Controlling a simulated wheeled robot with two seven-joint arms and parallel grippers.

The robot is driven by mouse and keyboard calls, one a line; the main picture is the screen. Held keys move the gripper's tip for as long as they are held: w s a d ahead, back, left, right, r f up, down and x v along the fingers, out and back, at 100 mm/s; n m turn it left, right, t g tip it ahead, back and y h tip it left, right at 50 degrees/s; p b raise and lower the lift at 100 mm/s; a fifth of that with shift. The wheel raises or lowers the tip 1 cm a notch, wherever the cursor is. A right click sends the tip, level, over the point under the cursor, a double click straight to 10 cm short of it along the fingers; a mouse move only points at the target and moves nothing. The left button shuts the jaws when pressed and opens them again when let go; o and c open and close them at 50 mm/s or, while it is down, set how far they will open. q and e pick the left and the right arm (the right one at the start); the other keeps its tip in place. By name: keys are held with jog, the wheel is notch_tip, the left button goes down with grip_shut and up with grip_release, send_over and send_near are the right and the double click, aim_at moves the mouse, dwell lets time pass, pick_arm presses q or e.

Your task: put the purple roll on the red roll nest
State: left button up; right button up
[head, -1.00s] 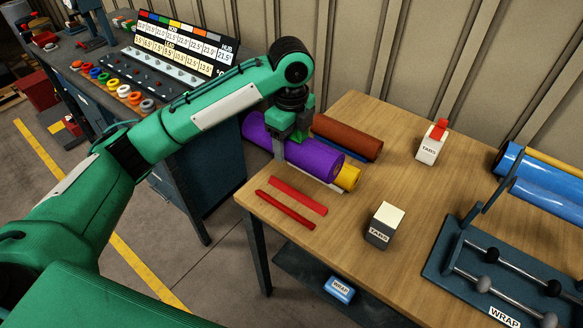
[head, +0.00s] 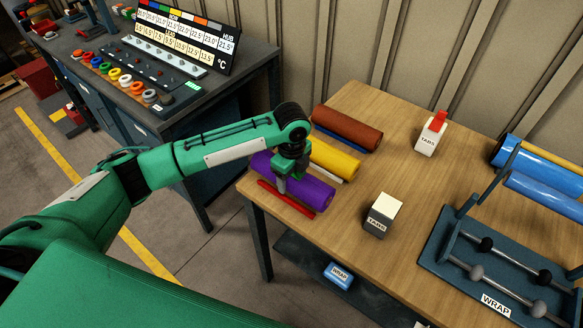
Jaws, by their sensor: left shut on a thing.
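My left gripper (head: 289,180) is shut on the purple roll (head: 316,194) near its middle, coming down from above. The roll lies level along the red roll nest at the table's front left edge. One red rail (head: 286,199) of the nest shows along the roll's near side; the other rail is hidden behind or under the roll. I cannot tell whether the roll touches the rails or hangs just above them. My right gripper is not in view.
Behind the purple roll lie a yellow roll (head: 335,160) by a white rail and a brown-red roll (head: 347,128) by a blue rail. Bare wood (head: 385,165) lies between.

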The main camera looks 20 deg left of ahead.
pick_arm(q)
notch_tip(320, 180, down, 2)
jog(key=shift+f, duration=0.3)
jog(key=shift+f, duration=0.1)
jog(key=o, duration=1.8)
jog(key=shift+s, duration=0.1)
jog(key=shift+c, duration=0.2)
jog(key=shift+r, duration=0.25)
notch_tip(320, 180, up, 12)
jog(key=shift+f+b, duration=0.15)
jog(key=shift+b, duration=1)
